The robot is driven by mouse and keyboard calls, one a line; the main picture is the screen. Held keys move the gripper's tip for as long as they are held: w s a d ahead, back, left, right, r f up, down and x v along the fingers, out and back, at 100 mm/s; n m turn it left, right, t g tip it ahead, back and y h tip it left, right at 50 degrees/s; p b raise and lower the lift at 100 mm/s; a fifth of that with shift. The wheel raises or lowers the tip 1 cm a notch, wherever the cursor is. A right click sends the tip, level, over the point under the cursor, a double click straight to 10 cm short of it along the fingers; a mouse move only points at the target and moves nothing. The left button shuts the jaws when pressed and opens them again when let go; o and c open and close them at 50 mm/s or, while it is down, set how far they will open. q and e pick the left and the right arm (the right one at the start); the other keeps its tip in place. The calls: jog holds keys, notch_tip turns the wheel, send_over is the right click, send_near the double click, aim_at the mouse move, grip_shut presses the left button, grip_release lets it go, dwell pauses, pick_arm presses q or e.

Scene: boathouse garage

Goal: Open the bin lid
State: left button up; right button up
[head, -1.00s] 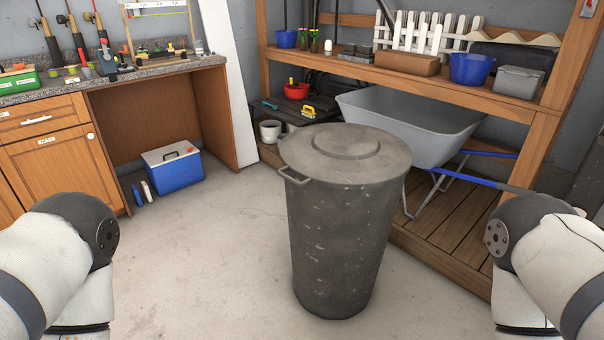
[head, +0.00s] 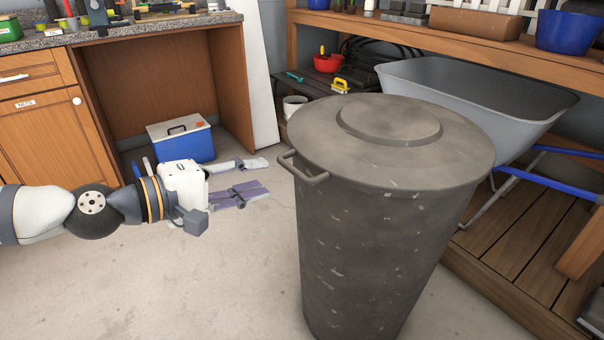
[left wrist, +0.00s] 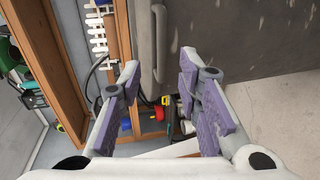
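The grey metal bin (head: 375,250) stands upright on the floor in the head view. Its round lid (head: 395,140) sits flat and closed on top. A bar handle (head: 303,168) sticks out at the bin's upper left. My left gripper (head: 255,178) is left of the handle, with its fingers spread and pointing towards the bin, not touching it. In the left wrist view the open fingers (left wrist: 163,98) are empty, and the bin wall (left wrist: 225,35) and handle (left wrist: 159,40) show beyond them. My right gripper is not in view.
A grey wheelbarrow (head: 470,95) and wooden shelving stand close behind and right of the bin. A workbench with a wooden cabinet (head: 45,130) is at the left, with a blue cooler (head: 182,142) beneath it.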

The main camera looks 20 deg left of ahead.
aim_at(291, 171)
pick_arm(q)
jog(key=x, duration=0.9)
jog(key=shift+f, duration=0.15)
grip_shut()
